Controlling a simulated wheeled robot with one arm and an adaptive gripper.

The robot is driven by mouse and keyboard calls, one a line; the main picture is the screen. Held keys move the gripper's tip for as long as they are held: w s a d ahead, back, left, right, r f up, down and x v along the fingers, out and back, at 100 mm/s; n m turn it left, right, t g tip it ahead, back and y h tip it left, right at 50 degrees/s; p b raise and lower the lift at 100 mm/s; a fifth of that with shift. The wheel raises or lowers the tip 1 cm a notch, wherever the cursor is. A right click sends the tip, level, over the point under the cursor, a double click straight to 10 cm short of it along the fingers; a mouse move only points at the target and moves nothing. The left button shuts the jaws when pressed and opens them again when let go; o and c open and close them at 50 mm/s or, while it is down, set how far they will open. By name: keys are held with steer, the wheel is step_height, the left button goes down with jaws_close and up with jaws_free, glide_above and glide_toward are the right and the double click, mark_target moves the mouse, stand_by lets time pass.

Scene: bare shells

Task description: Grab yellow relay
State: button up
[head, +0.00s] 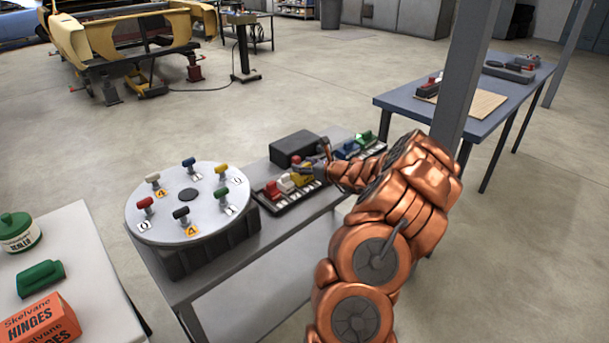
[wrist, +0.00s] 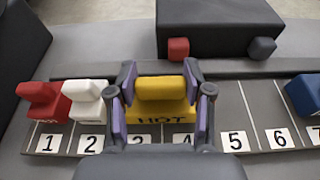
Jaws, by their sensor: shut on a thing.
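The yellow relay (wrist: 161,88) stands in the numbered tray (wrist: 228,105), around slots 3 and 4, with dark lettering on its lower step. It also shows in the head view (head: 301,173), partly hidden by my gripper. My gripper (wrist: 160,92) has its two fingers on the left and right sides of the relay's upper block and is shut on it. The relay looks upright and still in the tray; whether it is lifted at all I cannot tell.
Red (wrist: 45,102) and white (wrist: 84,100) relays stand left in slots 1 and 2; a blue relay (wrist: 305,94) is at the right. Slots 5 and 6 are empty. A black box (head: 294,148) stands behind the tray. A round turntable (head: 190,200) with coloured handles is left.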

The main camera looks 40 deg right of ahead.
steer(key=shift+c, duration=1.3)
steer(key=shift+r, duration=0.1)
